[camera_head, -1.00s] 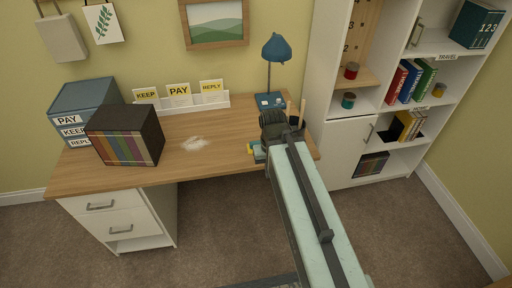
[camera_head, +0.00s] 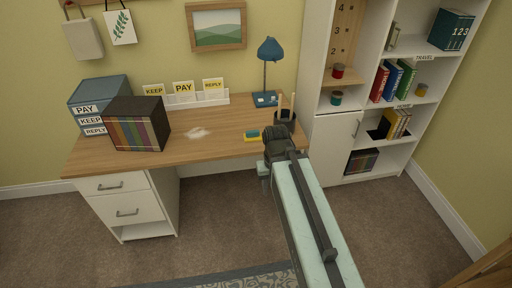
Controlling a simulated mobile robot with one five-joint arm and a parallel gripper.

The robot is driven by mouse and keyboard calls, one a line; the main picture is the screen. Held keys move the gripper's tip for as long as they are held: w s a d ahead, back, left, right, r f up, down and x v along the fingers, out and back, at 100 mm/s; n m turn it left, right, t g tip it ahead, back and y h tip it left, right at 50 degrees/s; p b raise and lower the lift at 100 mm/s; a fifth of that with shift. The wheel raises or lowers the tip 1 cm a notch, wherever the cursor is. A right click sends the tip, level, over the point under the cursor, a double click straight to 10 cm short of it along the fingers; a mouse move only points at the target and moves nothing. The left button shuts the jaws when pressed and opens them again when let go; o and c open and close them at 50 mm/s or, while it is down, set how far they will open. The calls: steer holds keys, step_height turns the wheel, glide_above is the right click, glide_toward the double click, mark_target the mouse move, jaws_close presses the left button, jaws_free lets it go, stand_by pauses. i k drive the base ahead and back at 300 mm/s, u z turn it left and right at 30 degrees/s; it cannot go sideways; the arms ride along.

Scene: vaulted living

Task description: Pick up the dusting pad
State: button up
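The dusting pad, which looks like a small yellow and teal pad (camera_head: 252,135), lies flat on the wooden desk (camera_head: 225,130) near its front right part. My gripper (camera_head: 265,176) is at the end of my arm, in front of the desk edge and below the pad in the picture. It appears apart from the pad. My arm hides much of the gripper, and its fingers are too small and dark to tell open from shut.
A pale dusty patch (camera_head: 196,133) lies left of the pad. A dark pen cup (camera_head: 287,115) stands right of it, and a blue lamp (camera_head: 268,50) behind. A file box (camera_head: 137,124) stands at left. A white shelf unit (camera_head: 333,150) is on the right.

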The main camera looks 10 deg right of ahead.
mark_target(253, 135)
steer(key=u, duration=0.5)
steer(key=i, duration=0.95)
steer(key=u, duration=0.65)
steer(key=k, duration=0.85)
steer(key=u, duration=0.1)
steer(key=i, duration=1.4)
steer(key=z, duration=0.05)
